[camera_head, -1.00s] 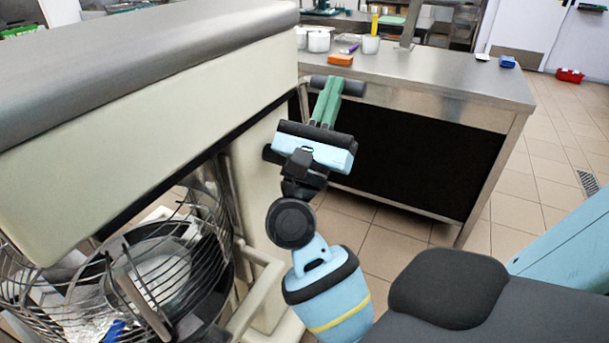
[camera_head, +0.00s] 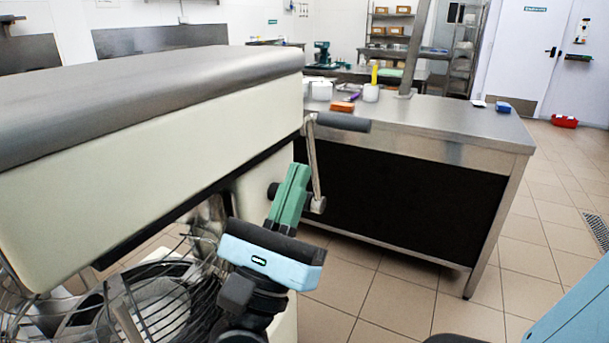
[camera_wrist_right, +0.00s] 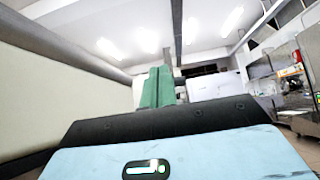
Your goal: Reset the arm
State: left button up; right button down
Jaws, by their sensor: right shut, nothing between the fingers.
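My right gripper (camera_head: 296,178) is low in the middle of the head view. Its green fingers are closed together with nothing between them and point up and away. They overlap the crank lever (camera_head: 315,160) of the mixer in the picture; I cannot tell whether they touch it. In the right wrist view the green fingers (camera_wrist_right: 158,85) stand upright and together above the gripper's pale blue body. The cream mixer (camera_head: 150,140) with a grey top is just left of the gripper. My left gripper is not in view.
A steel table (camera_head: 450,120) stands behind, holding white containers (camera_head: 322,91), an orange block (camera_head: 342,106) and a blue item (camera_head: 502,107). A wire guard (camera_head: 150,305) is at lower left.

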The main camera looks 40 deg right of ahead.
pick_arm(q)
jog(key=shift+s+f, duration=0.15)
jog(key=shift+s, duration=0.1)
pick_arm(e)
jog(key=shift+a, duration=0.1)
